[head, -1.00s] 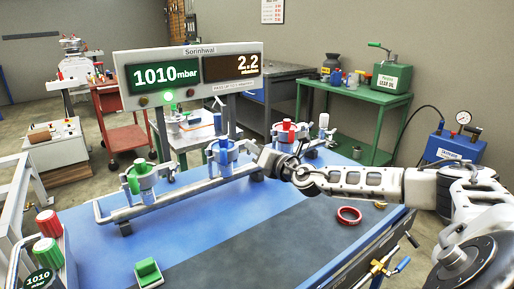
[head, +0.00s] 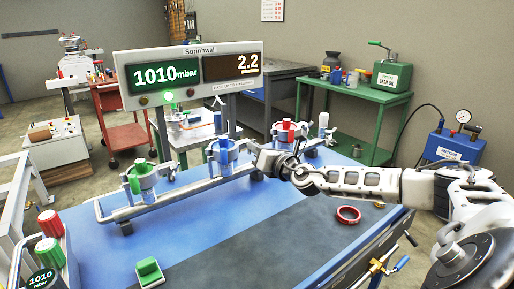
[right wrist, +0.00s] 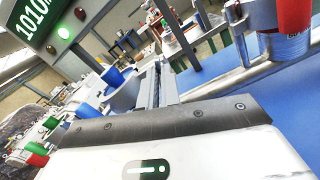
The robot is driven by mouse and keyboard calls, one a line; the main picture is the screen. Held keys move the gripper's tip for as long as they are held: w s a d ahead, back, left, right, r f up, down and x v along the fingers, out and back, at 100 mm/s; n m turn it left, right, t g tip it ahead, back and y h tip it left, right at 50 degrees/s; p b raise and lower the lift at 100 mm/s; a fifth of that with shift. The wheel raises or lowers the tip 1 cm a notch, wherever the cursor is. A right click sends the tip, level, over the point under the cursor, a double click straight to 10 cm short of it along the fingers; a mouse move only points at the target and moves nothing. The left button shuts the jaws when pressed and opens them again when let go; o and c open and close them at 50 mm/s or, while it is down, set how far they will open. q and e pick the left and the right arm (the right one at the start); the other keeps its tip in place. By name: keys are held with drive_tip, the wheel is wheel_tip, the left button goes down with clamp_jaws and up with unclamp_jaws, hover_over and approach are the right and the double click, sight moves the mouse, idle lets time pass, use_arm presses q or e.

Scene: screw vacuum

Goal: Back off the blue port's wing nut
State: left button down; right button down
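The blue port (head: 222,157) stands in the middle of the grey manifold pipe on the blue bench, with a blue wing nut (head: 224,145) at its top. Blue parts also show left of the fingers in the right wrist view (right wrist: 122,92). My right gripper (head: 262,158) is just right of the blue port, level with it and apparently apart from it. Its fingers look together, with nothing visible between them. The green port (head: 143,178) is to the left, the red port (head: 286,133) to the right behind my gripper. My left gripper is out of view.
The display (head: 190,73) reads 1010 mbar and 2.2, with a green lamp lit. A red ring (head: 348,215) and a green block (head: 149,271) lie on the bench. The front middle of the bench (head: 240,235) is clear.

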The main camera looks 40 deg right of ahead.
use_arm(q)
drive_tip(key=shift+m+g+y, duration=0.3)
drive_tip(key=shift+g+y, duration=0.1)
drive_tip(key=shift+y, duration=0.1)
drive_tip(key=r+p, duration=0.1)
drive_tip(key=p, duration=0.2)
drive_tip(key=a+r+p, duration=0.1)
drive_tip(key=p, duration=0.3)
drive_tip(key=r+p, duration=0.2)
drive_tip(key=p, duration=0.1)
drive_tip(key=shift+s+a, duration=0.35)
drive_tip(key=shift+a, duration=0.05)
use_arm(e)
drive_tip(key=n, duration=2.2)
drive_tip(key=shift+a+r+n, duration=0.15)
drive_tip(key=shift+a+n, duration=0.05)
drive_tip(key=shift+n, duration=0.2)
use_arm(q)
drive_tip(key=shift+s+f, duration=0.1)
use_arm(e)
drive_tip(key=c, duration=1.6)
unclamp_jaws()
drive_tip(key=shift+n, duration=0.3)
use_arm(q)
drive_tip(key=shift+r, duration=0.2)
use_arm(e)
drive_tip(key=shift+s+a+f, duration=0.1)
drive_tip(key=shift+s+f, duration=0.05)
drive_tip(key=shift+f, duration=0.05)
